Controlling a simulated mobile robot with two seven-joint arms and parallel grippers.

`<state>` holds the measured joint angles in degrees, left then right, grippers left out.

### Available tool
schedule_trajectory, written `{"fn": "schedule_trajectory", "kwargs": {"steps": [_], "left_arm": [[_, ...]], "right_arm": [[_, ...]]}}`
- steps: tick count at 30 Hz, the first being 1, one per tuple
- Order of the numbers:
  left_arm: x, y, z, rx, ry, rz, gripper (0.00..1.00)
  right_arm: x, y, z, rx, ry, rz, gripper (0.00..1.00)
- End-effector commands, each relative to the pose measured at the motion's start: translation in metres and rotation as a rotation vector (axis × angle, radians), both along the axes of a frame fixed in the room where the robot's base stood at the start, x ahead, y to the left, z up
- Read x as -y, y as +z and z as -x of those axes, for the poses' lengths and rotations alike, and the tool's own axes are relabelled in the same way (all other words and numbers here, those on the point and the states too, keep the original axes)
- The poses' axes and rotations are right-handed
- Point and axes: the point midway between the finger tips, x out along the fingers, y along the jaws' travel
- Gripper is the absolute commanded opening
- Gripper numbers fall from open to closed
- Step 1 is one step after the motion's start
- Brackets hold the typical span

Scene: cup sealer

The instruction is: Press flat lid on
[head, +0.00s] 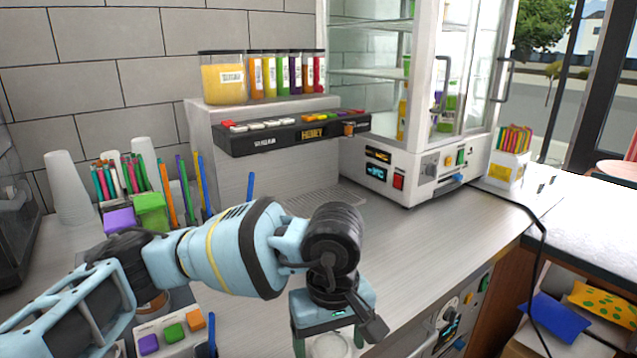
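My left arm comes in from the left, and its gripper (330,338) points down at the bottom edge of the head view, over the front of the counter. Its fingers are apart. A pale round thing (330,347) shows between and below them, cut off by the picture's edge. It may be a cup top or a flat lid; I cannot tell which. I cannot tell whether the fingers touch it. My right gripper is not in view.
A dispenser (265,137) with colored jars stands at the back, beside a glass-doored cabinet (400,160). Stacked cups (70,185), colored straws and a button box (172,333) are at left. The counter (420,235) right of my arm is clear. A black cable hangs at right.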

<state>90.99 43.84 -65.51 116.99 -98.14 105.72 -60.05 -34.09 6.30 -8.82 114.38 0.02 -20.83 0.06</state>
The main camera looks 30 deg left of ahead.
Motion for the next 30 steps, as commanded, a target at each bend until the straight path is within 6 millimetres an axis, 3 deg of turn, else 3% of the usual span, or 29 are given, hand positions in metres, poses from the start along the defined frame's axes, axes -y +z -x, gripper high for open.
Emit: {"fn": "schedule_trajectory", "kwargs": {"steps": [9, 15, 30], "left_arm": [[-0.012, -0.005, 0.006, -0.003, -0.573, -0.001, 0.55], [-0.016, -0.007, 0.009, -0.005, -0.807, -0.001, 0.55], [-0.018, -0.008, 0.01, -0.005, -0.891, 0.0, 0.55]], "right_arm": [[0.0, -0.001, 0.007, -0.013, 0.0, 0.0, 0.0], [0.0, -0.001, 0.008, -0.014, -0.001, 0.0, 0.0], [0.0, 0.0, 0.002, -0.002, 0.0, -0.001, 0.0]]}}
